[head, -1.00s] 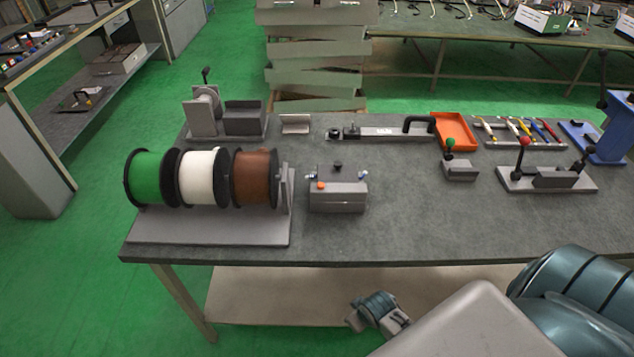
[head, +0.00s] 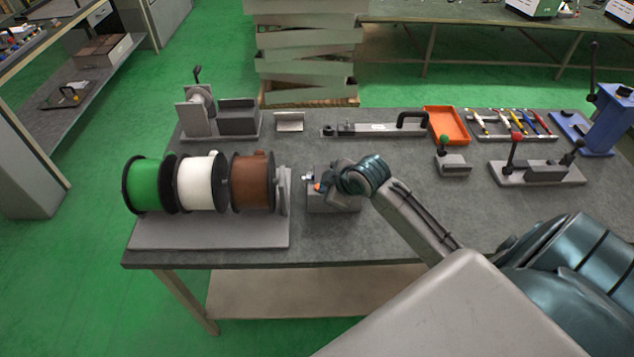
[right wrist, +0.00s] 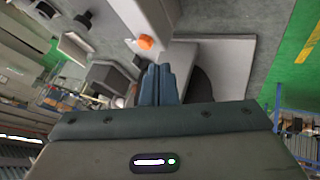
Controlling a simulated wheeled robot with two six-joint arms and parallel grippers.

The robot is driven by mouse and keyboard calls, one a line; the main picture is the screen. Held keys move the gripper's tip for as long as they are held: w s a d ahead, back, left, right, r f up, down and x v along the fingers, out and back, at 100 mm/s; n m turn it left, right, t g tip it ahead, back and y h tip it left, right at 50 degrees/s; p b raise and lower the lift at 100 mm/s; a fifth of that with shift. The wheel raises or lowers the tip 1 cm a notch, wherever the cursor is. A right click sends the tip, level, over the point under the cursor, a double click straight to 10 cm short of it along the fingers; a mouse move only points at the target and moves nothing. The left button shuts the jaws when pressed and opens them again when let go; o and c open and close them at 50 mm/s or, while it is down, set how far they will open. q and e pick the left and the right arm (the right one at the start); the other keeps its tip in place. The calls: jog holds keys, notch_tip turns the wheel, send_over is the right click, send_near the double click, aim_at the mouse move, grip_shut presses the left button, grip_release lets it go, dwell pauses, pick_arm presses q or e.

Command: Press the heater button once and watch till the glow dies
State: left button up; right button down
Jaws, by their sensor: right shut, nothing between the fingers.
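The heater is a small grey box (head: 345,204) on the bench, right of the wire spools. Its orange button (head: 317,187) shows at the left of its top, and it also shows in the right wrist view (right wrist: 146,42). My right gripper (head: 327,185) is over the heater, close to the button, and hides much of its top. In the right wrist view its fingers (right wrist: 157,72) are together and empty, with their tips a little short of the button in the picture. Whether they touch it, I cannot tell. No glow shows. My left gripper is not in view.
Green, white and brown spools (head: 202,184) stand on a rack close to the heater's left. An orange tray (head: 446,125), several coloured tools (head: 511,124) and a lever fixture (head: 535,172) lie to the right. The bench right of the heater is mostly clear.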

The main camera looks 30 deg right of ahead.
jog(key=w+d+r+n+t, duration=0.1)
jog(key=w+r+n, duration=0.1)
jog(key=w+r, duration=0.2)
notch_tip(320, 180, up, 3)
jog(key=shift+w+d+r, duration=0.1)
jog(key=shift+w+d, duration=0.3)
notch_tip(320, 180, down, 7)
jog(key=b, duration=0.7)
jog(key=shift+f, duration=0.95)
jog(key=shift+f, duration=0.1)
dwell(0.7)
jog(key=shift+f, duration=0.3)
